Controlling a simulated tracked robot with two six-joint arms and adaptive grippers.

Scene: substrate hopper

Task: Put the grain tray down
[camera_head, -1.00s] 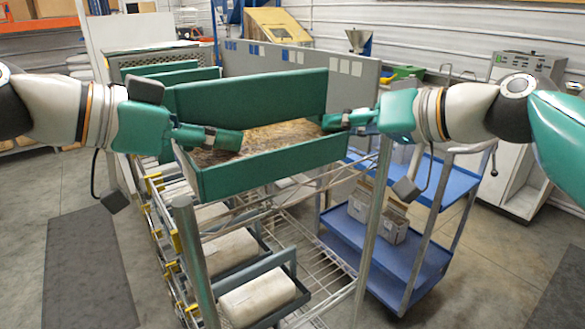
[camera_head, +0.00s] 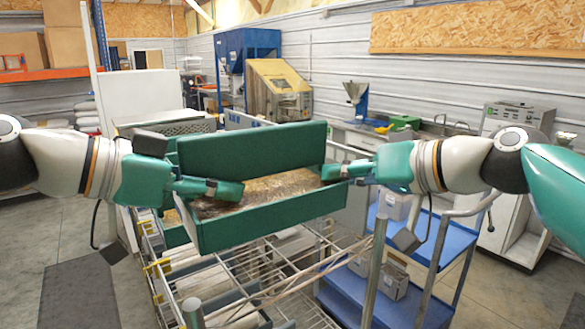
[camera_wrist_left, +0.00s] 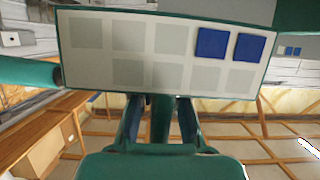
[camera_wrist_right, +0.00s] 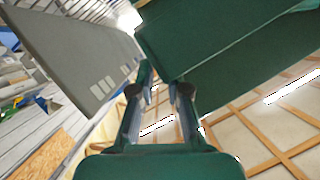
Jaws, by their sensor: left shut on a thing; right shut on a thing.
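The grain tray (camera_head: 275,222) is a green open box with brown grain (camera_head: 265,190) inside. It is held in the air above a wire rack. My left gripper (camera_head: 240,191) is shut on its left end and my right gripper (camera_head: 326,173) on its right end. The exact contact is partly hidden by the fingers. In the left wrist view, a green-edged panel with pale and blue squares (camera_wrist_left: 165,50) spans the top, with my left fingers (camera_wrist_left: 160,110) below it. In the right wrist view, a green wall (camera_wrist_right: 220,40) lies beyond my right fingers (camera_wrist_right: 160,95).
The metal wire rack (camera_head: 260,275) stands below the tray, with corner posts (camera_head: 376,265) rising near it. A blue shelf cart (camera_head: 425,235) stands at the right. A yellow machine (camera_head: 280,88) is at the back. Open floor (camera_head: 30,250) lies at the left.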

